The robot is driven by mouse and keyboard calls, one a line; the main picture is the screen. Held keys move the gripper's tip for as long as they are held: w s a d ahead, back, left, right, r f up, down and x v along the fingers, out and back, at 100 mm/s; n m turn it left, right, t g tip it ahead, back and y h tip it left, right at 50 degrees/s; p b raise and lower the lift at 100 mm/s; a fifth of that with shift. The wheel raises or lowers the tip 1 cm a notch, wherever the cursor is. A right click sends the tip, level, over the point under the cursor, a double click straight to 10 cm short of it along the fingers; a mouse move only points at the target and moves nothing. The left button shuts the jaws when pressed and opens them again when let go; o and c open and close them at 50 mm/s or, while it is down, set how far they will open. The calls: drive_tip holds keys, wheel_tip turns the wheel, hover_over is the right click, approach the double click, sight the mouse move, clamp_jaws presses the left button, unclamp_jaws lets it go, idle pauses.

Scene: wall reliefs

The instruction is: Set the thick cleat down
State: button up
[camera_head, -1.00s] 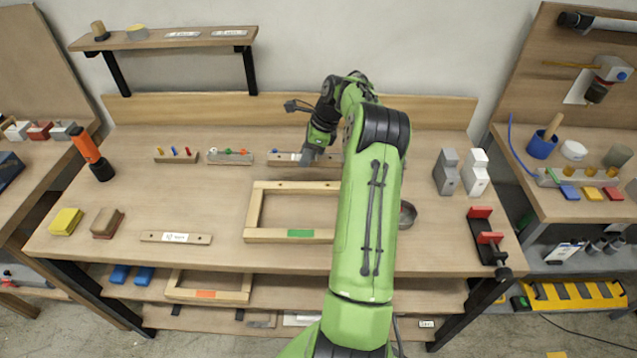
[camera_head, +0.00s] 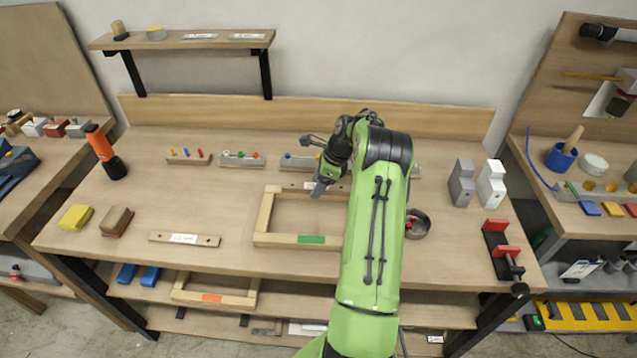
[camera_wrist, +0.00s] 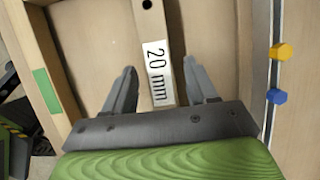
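A wooden cleat marked "20 mm" (camera_wrist: 152,40) runs between my gripper's fingers in the wrist view. My gripper (camera_wrist: 161,78) is open, with a gap between each finger and the cleat. In the head view my gripper (camera_head: 318,191) points down at the far rail of the wooden frame (camera_head: 264,218). The cleat's white label (camera_head: 307,186) shows beside the fingers, along that rail. I cannot tell how firmly it rests there. Another labelled cleat (camera_head: 200,240) lies at the front left of the bench; its label is too small to read.
Behind the gripper stands a row of peg blocks (camera_head: 242,161). A round dish (camera_head: 418,224) is right of my arm. Grey and white blocks (camera_head: 462,183) and a red clamp (camera_head: 500,245) stand farther right.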

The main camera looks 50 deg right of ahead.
drive_tip(key=shift+r, duration=0.1)
drive_tip(key=p+v, duration=0.3)
drive_tip(key=v, duration=0.9)
drive_tip(key=a+r+n+h, duration=0.1)
drive_tip(key=a+r+n, duration=0.35)
drive_tip(key=a, duration=0.35)
drive_tip(key=a+r+n+g+h, duration=0.1)
drive_tip(key=a+r+n, duration=0.35)
drive_tip(key=a, duration=0.35)
drive_tip(key=a+r+n+h, duration=0.1)
drive_tip(key=a+r+n, duration=0.35)
drive_tip(key=a, duration=0.35)
drive_tip(key=s+a+r+n+t, duration=0.1)
drive_tip(key=s+a+r+n, duration=0.2)
drive_tip(key=s+a+n, duration=0.55)
drive_tip(key=s+a+f+n+t, duration=0.2)
drive_tip(key=s+a+n, duration=0.3)
drive_tip(key=s, duration=0.6)
drive_tip(key=shift+f+n, duration=0.4)
drive_tip(key=shift+n, duration=0.2)
drive_tip(key=shift+a, duration=0.1)
